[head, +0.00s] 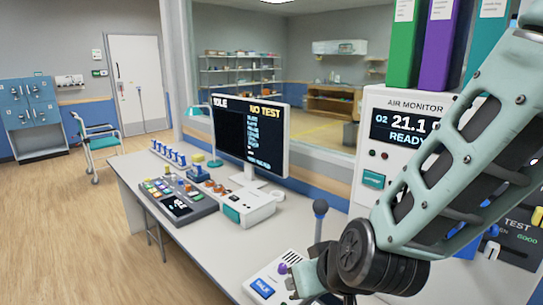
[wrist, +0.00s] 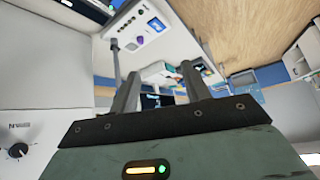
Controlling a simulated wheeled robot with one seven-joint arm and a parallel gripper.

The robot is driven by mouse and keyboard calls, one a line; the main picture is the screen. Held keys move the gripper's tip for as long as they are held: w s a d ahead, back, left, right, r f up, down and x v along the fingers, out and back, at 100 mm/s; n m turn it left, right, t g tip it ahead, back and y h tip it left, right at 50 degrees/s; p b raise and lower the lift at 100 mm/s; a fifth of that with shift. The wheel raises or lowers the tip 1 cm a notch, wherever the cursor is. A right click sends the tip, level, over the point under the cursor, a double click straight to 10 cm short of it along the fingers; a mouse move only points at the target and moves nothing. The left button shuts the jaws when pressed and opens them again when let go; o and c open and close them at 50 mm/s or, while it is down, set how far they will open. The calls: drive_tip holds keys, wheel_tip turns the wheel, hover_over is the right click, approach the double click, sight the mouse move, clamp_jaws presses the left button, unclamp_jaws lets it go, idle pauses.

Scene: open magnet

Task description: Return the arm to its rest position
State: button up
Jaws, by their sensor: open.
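My arm (head: 455,150) comes in from the upper right of the head view, passes in front of the air monitor and bends at a dark joint low over the desk. Beyond that joint, the gripper cannot be clearly made out in the head view. In the wrist view my gripper (wrist: 160,88) shows two dark fingers standing apart, with nothing between them. That view is rotated, with the desk in its upper part and the floor at the right.
The air monitor (head: 405,110) stands close behind my arm, with binders (head: 440,45) above. Open floor (head: 65,220) lies left.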

drive_tip(key=s+d+r+n+g+h, duration=0.1)
drive_tip(key=s+d+n+g, duration=0.1)
drive_tip(key=s, duration=0.6)
drive_tip(key=s+d+r+n+g+h+b, duration=0.1)
drive_tip(key=s+d+n+g, duration=0.1)
drive_tip(key=s+d+g, duration=0.3)
drive_tip(key=s, duration=0.3)
drive_tip(key=shift+s+d+h, duration=0.2)
drive_tip(key=shift+s+h, duration=0.1)
drive_tip(key=shift+s, duration=0.1)
drive_tip(key=shift+a, duration=0.1)
